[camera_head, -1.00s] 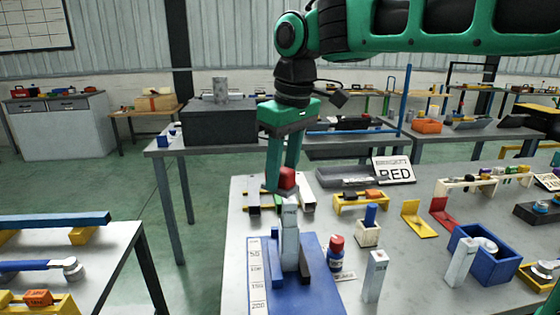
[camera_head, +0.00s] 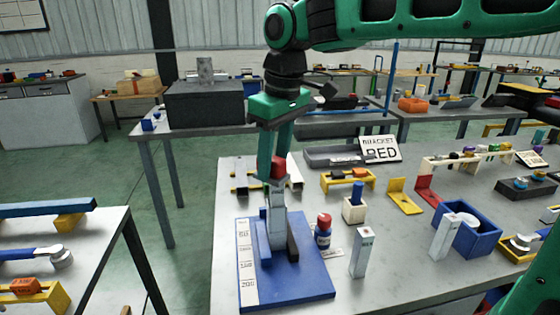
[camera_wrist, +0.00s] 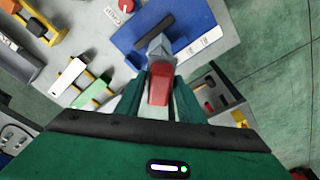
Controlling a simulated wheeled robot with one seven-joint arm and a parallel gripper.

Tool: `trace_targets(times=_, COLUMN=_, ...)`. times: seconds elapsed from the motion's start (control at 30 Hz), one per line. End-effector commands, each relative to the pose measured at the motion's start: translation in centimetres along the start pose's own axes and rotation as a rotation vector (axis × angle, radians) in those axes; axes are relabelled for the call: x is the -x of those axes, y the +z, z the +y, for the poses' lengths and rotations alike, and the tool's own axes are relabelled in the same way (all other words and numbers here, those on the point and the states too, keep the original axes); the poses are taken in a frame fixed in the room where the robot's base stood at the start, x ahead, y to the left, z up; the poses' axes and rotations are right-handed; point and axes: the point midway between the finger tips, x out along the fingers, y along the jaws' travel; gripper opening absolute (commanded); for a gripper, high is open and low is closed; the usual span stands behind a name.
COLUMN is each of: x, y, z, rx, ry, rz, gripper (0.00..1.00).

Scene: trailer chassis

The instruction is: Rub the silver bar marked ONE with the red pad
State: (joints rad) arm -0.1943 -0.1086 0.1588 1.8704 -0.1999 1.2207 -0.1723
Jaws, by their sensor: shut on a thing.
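A silver bar (camera_head: 276,220) stands upright in a dark-and-blue holder on a blue board (camera_head: 306,287) with a white scale strip. Its marking is too small to read. My gripper (camera_head: 277,160) is shut on the red pad (camera_head: 278,171), right at the bar's top; I cannot tell whether they touch. In the wrist view the red pad (camera_wrist: 159,86) sits between the fingers, with the bar's grey top (camera_wrist: 160,46) just beyond it. Two other pale upright bars stand to the right, one on the bench (camera_head: 362,255) and one (camera_head: 444,238) by a blue bin.
The blue bin (camera_head: 470,240), a white block with a blue peg (camera_head: 354,208) and a yellow rack (camera_head: 348,183) occupy the bench to the right. Bare bench shows at the front right.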

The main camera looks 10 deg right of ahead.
Motion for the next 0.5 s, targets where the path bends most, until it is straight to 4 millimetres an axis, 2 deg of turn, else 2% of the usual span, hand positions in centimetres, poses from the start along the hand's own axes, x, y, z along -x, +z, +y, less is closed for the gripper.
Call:
trace_targets(times=0.17, x=0.2, y=-0.6, z=-0.4, rx=-0.008, ry=0.000, rz=0.001, gripper=0.07)
trace_targets(times=0.23, x=1.9, y=-0.8, z=-0.3, rx=-0.008, ry=0.003, rz=0.004, gripper=0.07)
trace_targets(times=0.5, x=4.2, y=-0.9, z=0.1, rx=-0.014, ry=0.003, rz=0.002, gripper=0.07)
